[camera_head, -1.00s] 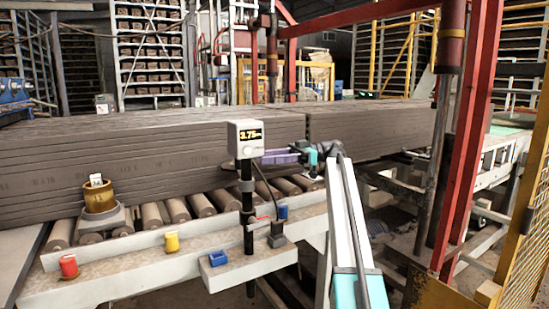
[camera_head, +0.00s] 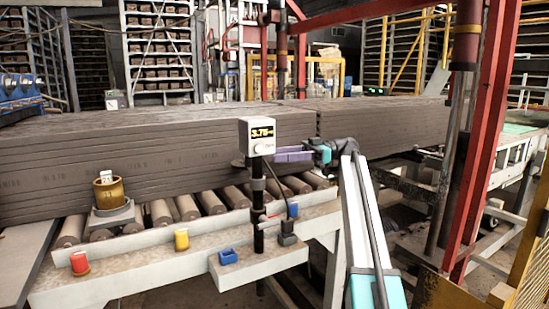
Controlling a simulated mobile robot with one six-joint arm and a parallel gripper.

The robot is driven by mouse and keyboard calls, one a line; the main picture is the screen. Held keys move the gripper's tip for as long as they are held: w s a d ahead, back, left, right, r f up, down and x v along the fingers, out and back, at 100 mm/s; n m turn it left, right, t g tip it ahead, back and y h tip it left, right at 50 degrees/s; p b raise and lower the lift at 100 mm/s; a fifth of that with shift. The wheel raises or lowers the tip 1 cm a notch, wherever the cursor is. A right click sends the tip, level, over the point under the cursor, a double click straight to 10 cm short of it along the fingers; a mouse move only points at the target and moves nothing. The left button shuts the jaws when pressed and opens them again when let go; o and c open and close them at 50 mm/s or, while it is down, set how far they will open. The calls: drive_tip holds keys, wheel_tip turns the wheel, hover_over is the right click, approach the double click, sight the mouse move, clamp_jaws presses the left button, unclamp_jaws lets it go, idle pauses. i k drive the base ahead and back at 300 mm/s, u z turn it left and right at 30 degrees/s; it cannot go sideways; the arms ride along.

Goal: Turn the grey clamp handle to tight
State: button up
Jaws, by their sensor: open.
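A black upright post (camera_head: 258,225) carries a pale box (camera_head: 257,137) whose display appears to read 3.75. A dark grey collar (camera_head: 258,184) sits on the post below the box. A small fitting with a red part (camera_head: 270,216) is lower on the post; I cannot tell which of these is the grey clamp handle, or how it is turned. My gripper (camera_head: 281,156), with purple fingers, is just right of the box in the picture, pointing left. It is open and seems empty. I see no contact with the post; the depth gap is unclear.
A red steel column (camera_head: 480,140) rises at right.

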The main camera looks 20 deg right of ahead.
sight(265, 222)
drive_tip(key=k, duration=1)
